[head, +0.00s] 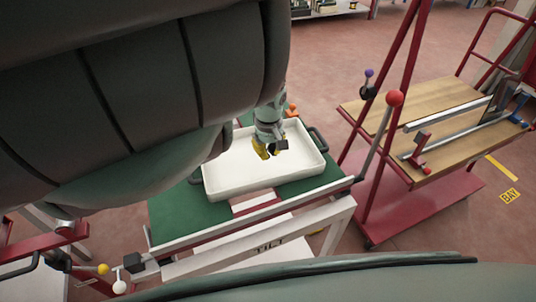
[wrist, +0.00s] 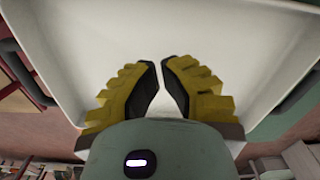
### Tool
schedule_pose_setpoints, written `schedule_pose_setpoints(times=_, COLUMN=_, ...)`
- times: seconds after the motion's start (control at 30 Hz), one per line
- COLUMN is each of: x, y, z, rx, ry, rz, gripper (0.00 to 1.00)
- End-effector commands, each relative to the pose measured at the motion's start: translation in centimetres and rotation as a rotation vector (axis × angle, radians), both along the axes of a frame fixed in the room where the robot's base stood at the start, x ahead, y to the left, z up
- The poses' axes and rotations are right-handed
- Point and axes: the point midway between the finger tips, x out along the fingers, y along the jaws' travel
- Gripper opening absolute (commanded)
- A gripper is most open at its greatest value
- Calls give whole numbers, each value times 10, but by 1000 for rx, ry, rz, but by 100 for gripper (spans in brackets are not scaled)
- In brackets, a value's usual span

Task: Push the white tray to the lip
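The white tray (head: 272,182) is a shallow rectangular tray with a dark handle at each end. It lies on a green table top (head: 188,214), and its inside looks empty. In the wrist view the tray floor (wrist: 160,25) fills most of the picture. My gripper (head: 267,155) points down into the tray near its far side. Its yellow fingers (wrist: 162,66) have black pads, and their tips are almost together with nothing between them. I cannot tell whether the tips touch the tray. A pale rail along the table's near edge (head: 250,224) may be the lip; the tray sits back from it.
To the right stands a red cart (head: 420,205) with wooden shelves and a metal bar. My arm hides the left side.

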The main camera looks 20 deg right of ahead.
Motion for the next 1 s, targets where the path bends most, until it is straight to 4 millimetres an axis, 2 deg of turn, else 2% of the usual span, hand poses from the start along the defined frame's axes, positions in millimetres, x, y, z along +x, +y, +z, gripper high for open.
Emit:
schedule_pose_setpoints(times=0.2, x=-2, y=-1, z=-29, rx=0, ry=3, rz=-3, gripper=0)
schedule_pose_setpoints(times=0.47, x=-1, y=-2, z=-53, rx=0, ry=0, rz=-3, gripper=0)
schedule_pose_setpoints(times=0.53, x=-7, y=-2, z=-48, rx=3, ry=1, rz=-7, gripper=0)
schedule_pose_setpoints(times=1.0, x=-39, y=-7, z=-49, rx=1, ry=0, rz=-4, gripper=0)
